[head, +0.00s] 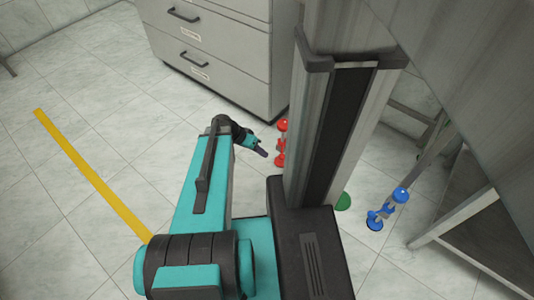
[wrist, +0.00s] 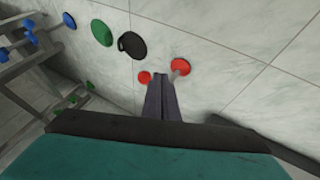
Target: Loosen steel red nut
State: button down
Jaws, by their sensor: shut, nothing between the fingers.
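A red piece with a rounded top, a middle collar and a wider foot (head: 280,159) stands on the tiled floor in the head view. In the wrist view a larger red disc (wrist: 181,67) with a short grey rod lies just right of my fingertips. A smaller red disc (wrist: 144,78) lies just left of them. I cannot tell which red part is the steel red nut. My gripper (head: 263,153) is beside the red piece, to its left, and appears apart from it. Its fingers are together and empty in the wrist view (wrist: 160,82).
A blue piece (head: 401,194) and a green disc (head: 343,202) are right of my column. The wrist view also shows blue (wrist: 69,20), green (wrist: 102,32) and black (wrist: 131,44) discs. A drawer cabinet (head: 215,50) stands behind. A metal frame is at right.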

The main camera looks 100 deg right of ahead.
jog(key=w+a+r+p, duration=0.2)
jog(key=w+r, duration=0.2)
jog(key=r, duration=0.2)
jog(key=shift+a+r, duration=0.15)
jog(key=shift+r, duration=0.1)
